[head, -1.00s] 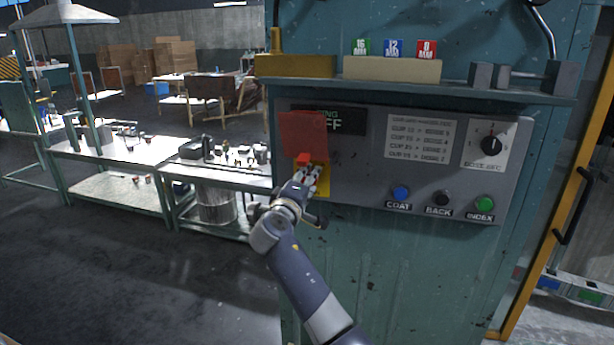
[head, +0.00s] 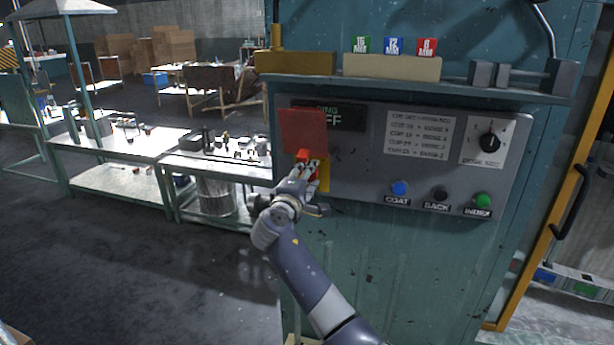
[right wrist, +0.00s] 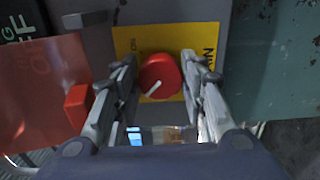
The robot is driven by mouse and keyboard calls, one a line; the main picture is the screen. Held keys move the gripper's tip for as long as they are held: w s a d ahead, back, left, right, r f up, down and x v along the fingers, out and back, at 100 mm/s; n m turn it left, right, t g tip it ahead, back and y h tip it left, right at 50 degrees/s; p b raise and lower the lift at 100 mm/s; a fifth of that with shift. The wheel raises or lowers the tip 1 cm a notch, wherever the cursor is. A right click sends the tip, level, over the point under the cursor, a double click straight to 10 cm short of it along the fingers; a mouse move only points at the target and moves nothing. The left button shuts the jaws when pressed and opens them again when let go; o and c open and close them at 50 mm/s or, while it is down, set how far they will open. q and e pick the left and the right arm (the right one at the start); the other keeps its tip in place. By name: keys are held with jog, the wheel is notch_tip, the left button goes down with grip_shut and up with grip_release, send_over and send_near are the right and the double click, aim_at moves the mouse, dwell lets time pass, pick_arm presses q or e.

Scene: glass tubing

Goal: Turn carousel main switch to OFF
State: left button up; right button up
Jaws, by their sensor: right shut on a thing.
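The main switch is a red round knob (right wrist: 160,77) with a white mark, on a yellow plate (right wrist: 127,40) on the carousel's control panel. In the right wrist view the white mark points to the lower left. My right gripper (right wrist: 160,85) has its fingers on both sides of the knob and is shut on it. In the head view my right gripper (head: 313,172) hides most of the knob. A clear red cover (head: 303,131) stands raised above the switch, with a red block (right wrist: 77,105) at its edge. My left gripper is not in view.
The panel holds a partly covered display (head: 345,117) showing "FF", a black dose dial (head: 490,142), and blue, black and green buttons (head: 483,201). A shelf (head: 420,90) with small coloured boxes juts out above. Workbenches (head: 120,150) and open floor lie left.

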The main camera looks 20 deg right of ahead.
jog(key=o, duration=0.8)
jog(key=shift+d+r, duration=0.1)
jog(key=shift+r, duration=0.25)
jog(key=shift+o, duration=1.3)
jog(key=shift+w+f, duration=0.1)
jog(key=shift+d+f, duration=0.1)
jog(key=shift+f, duration=0.1)
jog(key=v, duration=1.2)
